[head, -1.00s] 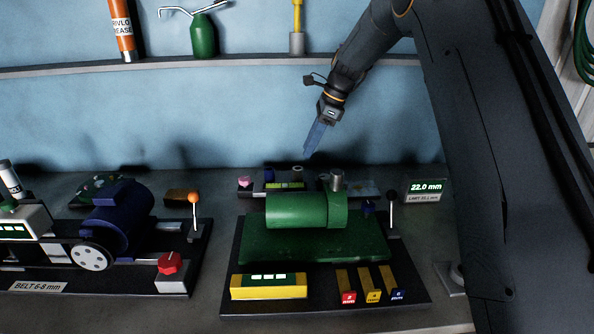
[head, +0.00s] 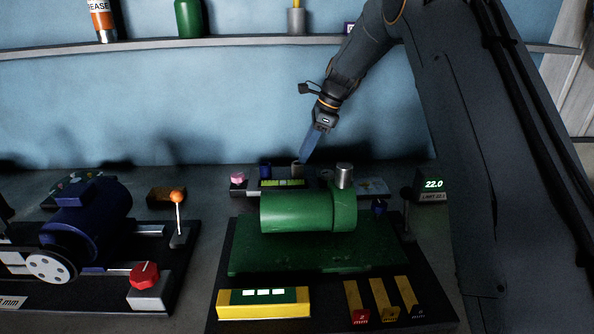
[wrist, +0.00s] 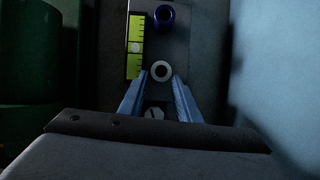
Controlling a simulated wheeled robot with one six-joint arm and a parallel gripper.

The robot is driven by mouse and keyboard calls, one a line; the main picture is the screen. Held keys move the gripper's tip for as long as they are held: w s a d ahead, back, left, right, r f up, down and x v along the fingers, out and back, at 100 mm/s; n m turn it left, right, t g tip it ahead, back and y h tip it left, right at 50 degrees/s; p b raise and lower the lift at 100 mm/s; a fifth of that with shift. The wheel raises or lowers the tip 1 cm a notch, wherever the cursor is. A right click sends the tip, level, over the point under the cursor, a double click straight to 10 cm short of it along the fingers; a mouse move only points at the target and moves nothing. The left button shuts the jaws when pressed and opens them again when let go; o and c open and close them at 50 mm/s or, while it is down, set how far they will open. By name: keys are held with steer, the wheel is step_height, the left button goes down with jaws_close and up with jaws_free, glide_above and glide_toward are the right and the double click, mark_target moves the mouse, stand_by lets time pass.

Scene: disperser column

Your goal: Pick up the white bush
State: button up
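The white bush (wrist: 160,71) is a pale ring with a dark hole, seen from above in the wrist view. It stands on a dark strip beside a yellow-green scale. In the head view a pale bush (head: 298,171) shows just below the fingertips, behind the green machine. My gripper (head: 304,158) points down at it. In the wrist view its two blue fingers (wrist: 159,77) are apart, with the ring in line with the gap between their tips. Whether the tips reach down beside the bush I cannot tell. Nothing is held.
A blue bush (wrist: 165,16) stands farther along the strip, and a pink one (head: 238,179) at its left end. A pale piece (wrist: 154,113) lies between the fingers lower down. The green machine (head: 305,210) is in front, the blue wall (head: 200,110) behind.

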mark_target(298, 165)
steer(key=shift+p+x, duration=1.4)
steer(key=shift+x, duration=1.55)
steer(key=shift+a, duration=0.1)
steer(key=c, duration=0.7)
steer(key=shift+r, duration=0.1)
